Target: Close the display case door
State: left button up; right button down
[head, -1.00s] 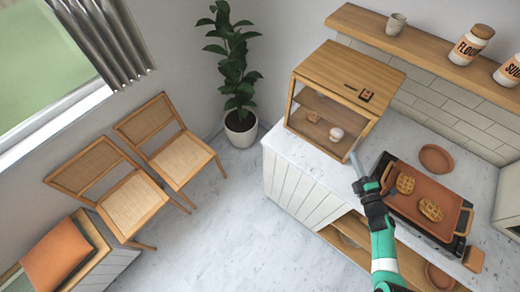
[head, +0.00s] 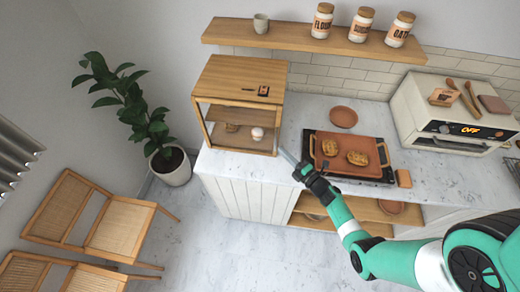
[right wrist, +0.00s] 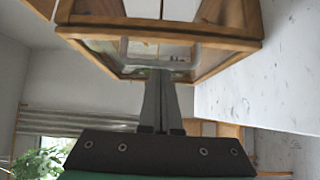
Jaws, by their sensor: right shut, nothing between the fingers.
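The wooden display case (head: 238,78) stands at the left end of the counter, with a solid top and a framed front; two small food items sit inside. I cannot tell in the head view how far its door stands open. My right gripper (head: 284,154) is shut and empty, its tip just right of the case's lower front right corner. In the right wrist view, the right gripper (right wrist: 160,78) points at a wood-framed glazed part of the case (right wrist: 150,32), with a grey rounded handle-like loop beyond the fingertips. Contact is unclear. My left gripper is out of view.
A griddle tray (head: 376,150) with two waffles lies right of the gripper. A terracotta plate (head: 343,117) is behind it, and an oven (head: 435,115) stands further right. A shelf (head: 265,36) with jars hangs above. A plant (head: 130,105) and chairs are left, with open floor between.

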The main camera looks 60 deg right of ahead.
jog(key=s+d+b, duration=0.1)
jog(key=s+d, duration=0.5)
jog(key=s, duration=0.1)
jog(key=shift+d+f, duration=0.15)
jog(key=shift+d, duration=0.15)
